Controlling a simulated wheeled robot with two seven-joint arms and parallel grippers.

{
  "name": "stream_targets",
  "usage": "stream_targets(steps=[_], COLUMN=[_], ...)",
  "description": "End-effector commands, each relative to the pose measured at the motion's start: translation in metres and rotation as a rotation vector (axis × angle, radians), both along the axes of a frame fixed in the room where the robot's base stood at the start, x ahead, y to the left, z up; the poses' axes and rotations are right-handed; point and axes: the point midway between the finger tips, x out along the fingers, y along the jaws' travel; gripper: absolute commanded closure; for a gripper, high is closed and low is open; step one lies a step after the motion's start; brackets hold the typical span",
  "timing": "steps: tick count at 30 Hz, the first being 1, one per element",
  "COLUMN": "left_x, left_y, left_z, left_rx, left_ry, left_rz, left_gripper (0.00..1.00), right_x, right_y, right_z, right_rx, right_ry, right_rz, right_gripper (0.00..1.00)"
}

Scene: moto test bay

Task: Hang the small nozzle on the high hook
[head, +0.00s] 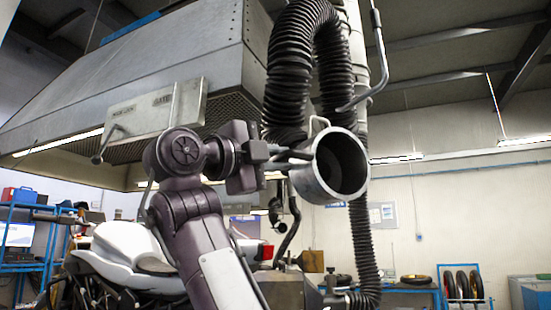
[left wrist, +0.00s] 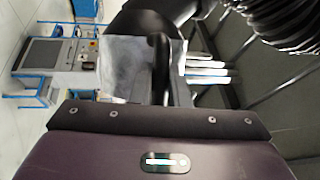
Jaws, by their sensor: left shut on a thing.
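The nozzle (head: 318,178) is a short, wide grey metal cylinder. Its open mouth faces right and toward me in the head view, and a black corrugated hose (head: 287,85) arches above it. My left gripper (head: 290,155) is shut on the handle at its left side. In the left wrist view the dark handle (left wrist: 160,68) stands upright in front of the grey nozzle wall (left wrist: 120,65); the fingertips are not clear there. My right gripper is out of view.
A large grey hood (head: 190,55) fills the upper left. A plate (head: 150,110) on its front carries another rod with a ball end (head: 97,160). A white motorcycle (head: 125,250) stands below left. The space right of the nozzle looks open.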

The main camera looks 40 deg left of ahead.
Motion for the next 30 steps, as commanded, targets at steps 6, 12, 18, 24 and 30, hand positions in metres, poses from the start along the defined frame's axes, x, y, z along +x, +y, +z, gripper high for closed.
stream_targets(steps=[6,12,18,24,30], left_x=[-0.006,-0.012,-0.016,-0.019,-0.02], left_y=[-0.012,-0.022,-0.032,-0.037,-0.039], left_z=[0.001,0.001,0.001,0.001,0.001], left_rx=[-0.002,-0.001,-0.002,-0.002,-0.002], left_ry=[-0.004,-0.005,-0.004,-0.004,-0.004], left_rz=[0.0,0.001,0.001,0.001,0.001], left_gripper=[1.0,1.0,1.0,1.0,1.0], right_x=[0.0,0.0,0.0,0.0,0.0], right_y=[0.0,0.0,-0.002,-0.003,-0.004], right_z=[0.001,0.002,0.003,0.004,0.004], right_rx=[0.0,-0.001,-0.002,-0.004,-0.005], right_ry=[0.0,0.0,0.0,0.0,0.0], right_rz=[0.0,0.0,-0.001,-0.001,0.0], right_gripper=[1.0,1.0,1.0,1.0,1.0])
